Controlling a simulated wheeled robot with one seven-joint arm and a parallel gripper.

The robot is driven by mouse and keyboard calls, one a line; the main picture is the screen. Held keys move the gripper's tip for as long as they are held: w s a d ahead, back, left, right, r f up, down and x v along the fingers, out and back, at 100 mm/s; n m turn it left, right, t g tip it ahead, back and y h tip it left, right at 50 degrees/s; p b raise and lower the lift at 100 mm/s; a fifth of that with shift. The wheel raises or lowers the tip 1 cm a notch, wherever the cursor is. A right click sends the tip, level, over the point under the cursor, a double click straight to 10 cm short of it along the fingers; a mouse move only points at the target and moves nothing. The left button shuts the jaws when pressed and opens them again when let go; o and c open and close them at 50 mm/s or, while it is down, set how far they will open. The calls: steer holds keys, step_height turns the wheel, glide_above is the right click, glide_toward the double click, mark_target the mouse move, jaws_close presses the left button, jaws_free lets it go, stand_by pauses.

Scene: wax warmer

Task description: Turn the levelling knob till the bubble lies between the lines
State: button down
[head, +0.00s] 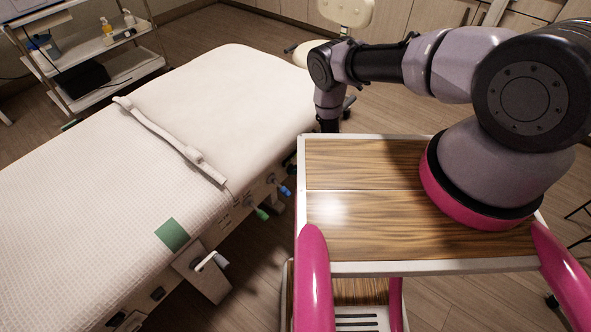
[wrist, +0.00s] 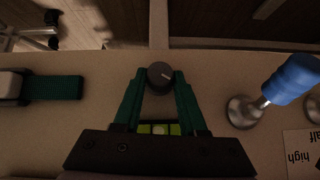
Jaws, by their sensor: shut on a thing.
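In the wrist view the levelling knob (wrist: 160,75) is a round dark grey knob with a white pointer line that points to the right and slightly up. My gripper (wrist: 160,84) has green fingers, one on each side of the knob, and is shut on it. The level vial (wrist: 175,129) is yellow-green and shows between the fingers, just above the dark gripper body, which covers its lower part. A paler patch lies near its middle; I cannot tell the bubble and the lines apart clearly. In the head view the knob and fingertips are hidden behind my arm and trolley top.
In the wrist view a blue-handled lever (wrist: 290,79) stands to the right, beside a white label (wrist: 302,150). In the head view the white treatment bed (head: 90,200) fills the left, with a shelf trolley (head: 110,70) behind.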

steer(key=shift+s+a+n+t+h, duration=0.1)
steer(key=shift+n+t+h, duration=0.3)
steer(key=shift+t, duration=0.2)
steer(key=shift+s+a+n+t+h, duration=0.1)
steer(key=shift+n+t+h, duration=0.3)
steer(key=shift+t, duration=0.2)
steer(key=shift+c, duration=2.3)
jaws_free()
steer(key=v, duration=1)
steer(key=shift+s+d+r, duration=0.15)
steer(key=shift+s+r, duration=0.1)
steer(key=shift+r, duration=0.05)
